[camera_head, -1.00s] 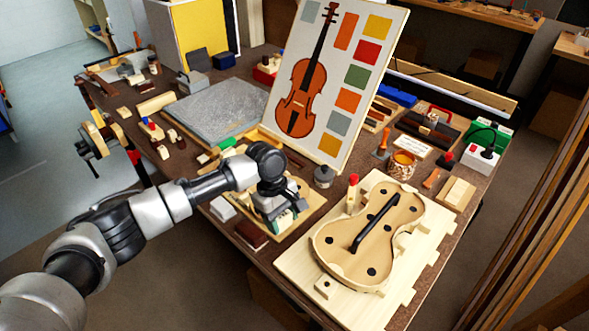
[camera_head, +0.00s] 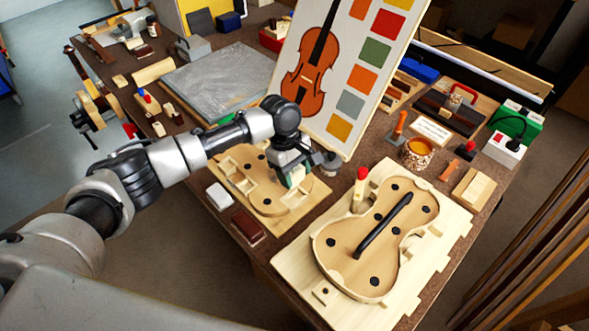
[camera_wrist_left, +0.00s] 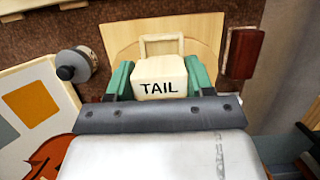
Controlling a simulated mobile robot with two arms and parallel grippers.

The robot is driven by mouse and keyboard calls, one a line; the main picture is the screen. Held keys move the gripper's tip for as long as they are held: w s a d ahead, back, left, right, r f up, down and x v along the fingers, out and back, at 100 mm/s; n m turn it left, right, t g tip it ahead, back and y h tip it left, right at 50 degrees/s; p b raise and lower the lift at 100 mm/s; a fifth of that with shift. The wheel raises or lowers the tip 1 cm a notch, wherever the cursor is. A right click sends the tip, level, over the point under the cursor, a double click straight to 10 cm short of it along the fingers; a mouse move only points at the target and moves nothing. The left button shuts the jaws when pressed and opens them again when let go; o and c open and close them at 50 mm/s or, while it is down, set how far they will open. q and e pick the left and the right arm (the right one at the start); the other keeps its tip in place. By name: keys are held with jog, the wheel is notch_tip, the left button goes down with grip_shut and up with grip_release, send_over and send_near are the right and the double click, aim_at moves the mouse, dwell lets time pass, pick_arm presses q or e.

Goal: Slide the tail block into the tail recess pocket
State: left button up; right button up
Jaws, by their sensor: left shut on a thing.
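My left gripper (camera_head: 291,180) is shut on the tail block (camera_wrist_left: 160,76), a pale wooden block marked TAIL, held between the green fingers (camera_wrist_left: 160,82). In the head view the gripper is over the right part of a pale wooden form board (camera_head: 245,213) with cut-out recesses, and it hides the block. In the wrist view a small square-cornered raised rim (camera_wrist_left: 180,38), which looks like the recess pocket, shows just beyond the block on the board (camera_wrist_left: 120,37). I cannot tell whether the block touches the board. My right gripper is not in view.
A violin body (camera_head: 340,243) lies on a pale base (camera_head: 305,285) to the right, with a red-topped bottle (camera_head: 360,185) beside it. A picture board (camera_head: 345,60) stands behind the gripper. A white block (camera_head: 219,196) and a dark red block (camera_head: 248,227) lie at the bench edge.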

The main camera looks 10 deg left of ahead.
aim_at(295, 182)
pick_arm(q)
jog(key=shift+r+p, duration=0.3)
jog(key=shift+p, duration=0.1)
notch_tip(295, 182, down, 4)
jog(key=shift+f+b, duration=0.1)
jog(key=shift+b, duration=0.8)
jog(key=shift+f+b, duration=0.3)
jog(key=shift+f, duration=0.7)
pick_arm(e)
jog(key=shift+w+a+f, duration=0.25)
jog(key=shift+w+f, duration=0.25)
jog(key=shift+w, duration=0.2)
pick_arm(q)
jog(key=shift+r, duration=0.1)
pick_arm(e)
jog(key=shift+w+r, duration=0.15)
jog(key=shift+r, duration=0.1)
pick_arm(q)
jog(key=shift+p, duration=0.45)
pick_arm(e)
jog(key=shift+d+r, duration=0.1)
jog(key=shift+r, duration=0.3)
pick_arm(q)
jog(key=shift+p, duration=0.3)
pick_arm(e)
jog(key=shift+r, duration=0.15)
